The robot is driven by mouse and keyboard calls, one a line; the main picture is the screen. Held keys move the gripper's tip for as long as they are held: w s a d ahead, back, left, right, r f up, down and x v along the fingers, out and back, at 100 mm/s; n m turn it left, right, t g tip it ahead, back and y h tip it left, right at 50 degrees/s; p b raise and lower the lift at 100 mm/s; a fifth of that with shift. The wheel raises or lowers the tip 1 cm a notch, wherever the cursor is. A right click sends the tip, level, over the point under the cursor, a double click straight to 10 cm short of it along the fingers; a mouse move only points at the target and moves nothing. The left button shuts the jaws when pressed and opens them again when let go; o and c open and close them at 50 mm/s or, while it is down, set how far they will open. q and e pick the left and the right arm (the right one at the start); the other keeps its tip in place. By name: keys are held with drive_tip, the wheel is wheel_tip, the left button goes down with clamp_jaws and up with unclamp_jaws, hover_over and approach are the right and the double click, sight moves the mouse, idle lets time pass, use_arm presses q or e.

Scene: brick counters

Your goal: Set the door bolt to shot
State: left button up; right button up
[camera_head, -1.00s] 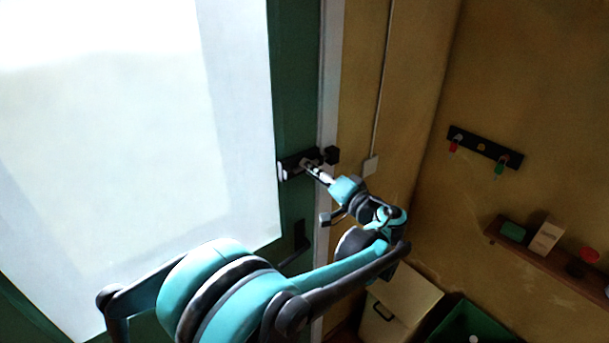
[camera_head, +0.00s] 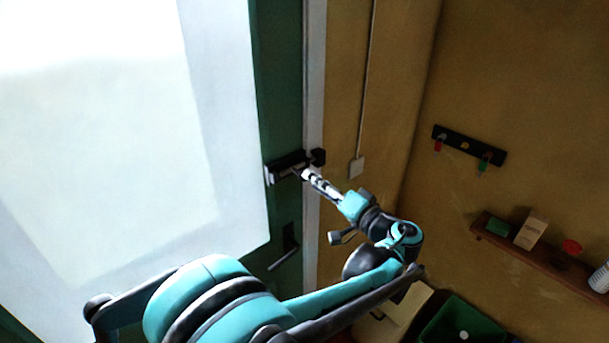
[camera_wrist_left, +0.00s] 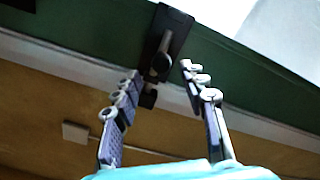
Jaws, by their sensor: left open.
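The black door bolt (camera_head: 287,166) is mounted on the green door edge, with a black keeper (camera_head: 318,157) on the white frame to its right. In the left wrist view the bolt (camera_wrist_left: 172,32) shows its plate and a rounded knob (camera_wrist_left: 161,64), with the keeper (camera_wrist_left: 148,97) below. My left gripper (camera_head: 305,174) is at the bolt's lower right in the head view. In the left wrist view its two fingers (camera_wrist_left: 160,78) are spread apart, with the knob in line between the tips; contact cannot be told. My right gripper is not in view.
A black door handle (camera_head: 286,251) sits below the bolt. A light switch (camera_head: 357,167) is on the wall right of the frame. A key rack (camera_head: 468,145) and a shelf (camera_head: 545,258) are on the right wall. A green bin (camera_head: 462,322) stands below.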

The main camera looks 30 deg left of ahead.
use_arm(q)
drive_tip(key=v, duration=0.5)
drive_tip(key=shift+s+d, duration=0.15)
drive_tip(key=shift+d, duration=0.1)
drive_tip(key=s+a+f+m+g+h+b, duration=0.1)
drive_tip(key=s+a+f+h+b, duration=0.1)
drive_tip(key=s+a+f+h, duration=0.3)
drive_tip(key=s+a+f+m+h+b, duration=0.1)
drive_tip(key=s+f+h+b, duration=0.15)
drive_tip(key=f, duration=0.55)
drive_tip(key=s+d+f+t+h+b, duration=0.1)
drive_tip(key=s+d+f+h+b, duration=0.2)
drive_tip(key=s+d+f+h, duration=0.6)
wheel_tip(320, 180, down, 4)
drive_tip(key=shift+s+d+r, duration=0.2)
drive_tip(key=shift+s+d, duration=0.05)
drive_tip(key=shift+s, duration=0.75)
drive_tip(key=shift+a, duration=0.1)
